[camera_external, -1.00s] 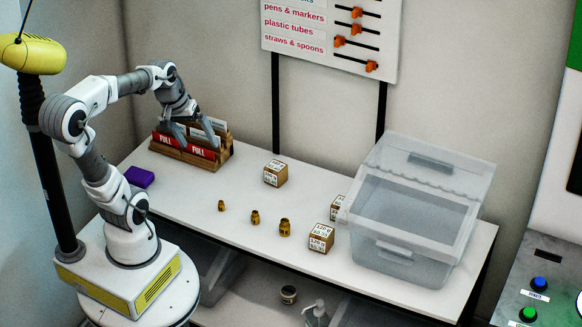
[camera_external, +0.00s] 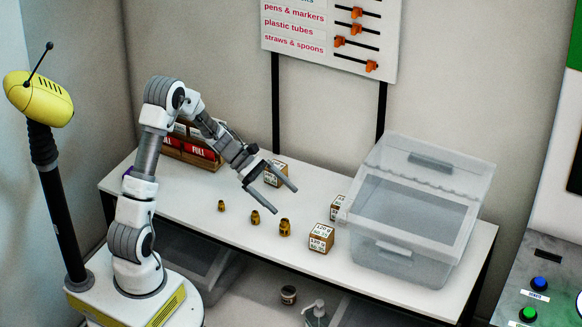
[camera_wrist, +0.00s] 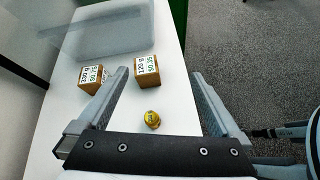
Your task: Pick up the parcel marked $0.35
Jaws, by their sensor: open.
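Three small brown box parcels with white labels stand on the table in the external view: one (camera_external: 321,238) at the front by the clear bin, one (camera_external: 337,207) partly behind the bin, and one (camera_external: 279,172) at the back, partly covered by my gripper. In the wrist view, a parcel (camera_wrist: 147,71) reads 120 g and seemingly $0.35; another (camera_wrist: 90,78), left of it, reads 200 g with a price too small to read surely. My gripper (camera_external: 288,200) is open and empty above the table, pointing right, apart from the front parcel.
Several brass weights (camera_external: 285,227) stand along the table's front half; one (camera_wrist: 152,119) shows between my fingers. The clear bin (camera_external: 400,235) fills the right end. A wooden rack (camera_external: 190,158) with red FULL signs stands at the back left, partly behind my arm.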

